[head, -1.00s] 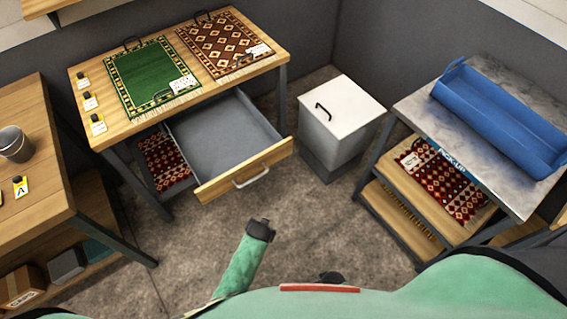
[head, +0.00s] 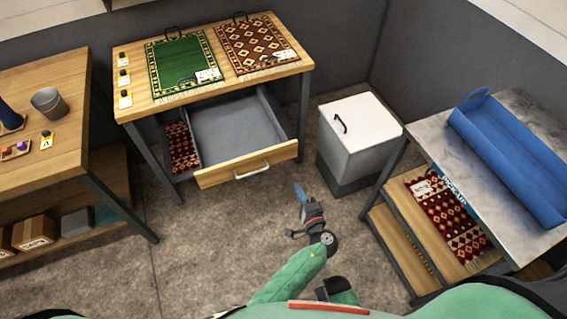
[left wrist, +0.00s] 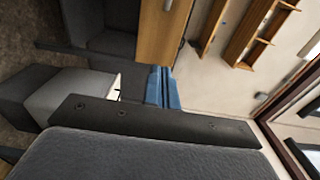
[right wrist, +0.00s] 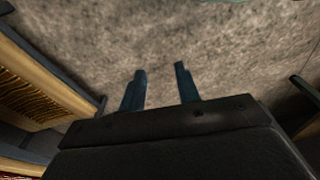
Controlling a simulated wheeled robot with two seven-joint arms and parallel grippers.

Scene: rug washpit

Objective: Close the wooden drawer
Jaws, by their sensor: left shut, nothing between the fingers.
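The wooden drawer (head: 218,176) is pulled out from under the table top, with its grey inside showing. Its wooden front carries a pale bar handle (head: 252,170). My left gripper (head: 299,190) is shut and empty, in front of the drawer and to the right of its handle, apart from it in the picture. In the left wrist view its blue fingers (left wrist: 163,88) lie together, with a wooden panel that looks like the drawer front (left wrist: 160,35) beyond. My right gripper (right wrist: 160,82) is open and empty over the grey floor in the right wrist view.
A white lidded bin (head: 358,130) stands right of the drawer. Green (head: 184,66) and brown (head: 255,45) rugs lie on the table. A rack (head: 430,140) with a blue tray (head: 512,155) is at right, a wooden workbench (head: 75,90) at left. Floor before the drawer is clear.

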